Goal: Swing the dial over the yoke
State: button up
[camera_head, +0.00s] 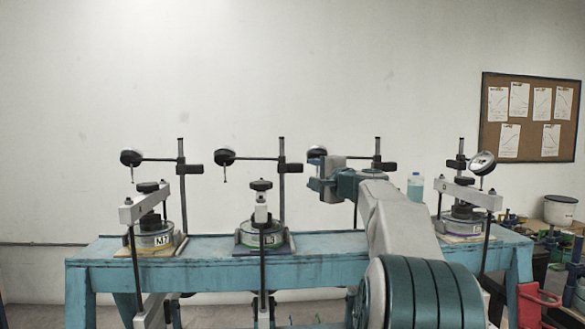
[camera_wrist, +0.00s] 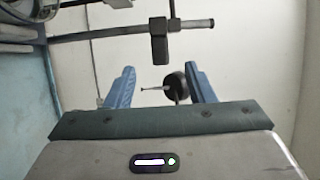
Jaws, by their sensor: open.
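Several dial gauges sit on side arms from upright posts. The dial (camera_head: 316,152) at the third station is beside my gripper (camera_head: 314,172) and partly hidden by it. In the wrist view this dial (camera_wrist: 176,86) shows between the two blue fingers of my gripper (camera_wrist: 160,74), closer to the right finger, its thin stem pointing left. The fingers are apart, and I cannot tell whether one touches the dial. The third station's yoke is hidden behind my arm. Other yokes show at the left station (camera_head: 147,187), the second (camera_head: 261,185) and the far right (camera_head: 458,180).
The left dial (camera_head: 131,157) and second dial (camera_head: 225,157) hang from their arms; the right dial (camera_head: 483,162) is tilted. The third post's clamp (camera_wrist: 159,48) is close beyond my fingers. A blue bench (camera_head: 210,272) carries the frames. A bottle (camera_head: 415,187) stands behind my arm.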

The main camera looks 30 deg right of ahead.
aim_at(299, 169)
jog(key=shift+h, duration=0.3)
jog(key=w+p, duration=0.1)
jog(key=w, duration=0.2)
jog(key=w+d+p, duration=0.1)
jog(key=w+p, duration=0.1)
jog(key=w, duration=0.2)
jog(key=w+d+p, duration=0.1)
jog(key=w+p, duration=0.1)
jog(key=w, duration=0.1)
jog(key=shift+w+d+r, duration=0.1)
jog(key=shift+w+d, duration=0.1)
jog(key=shift+d, duration=0.05)
jog(key=shift+w+p, duration=0.4)
jog(key=shift+w, duration=0.1)
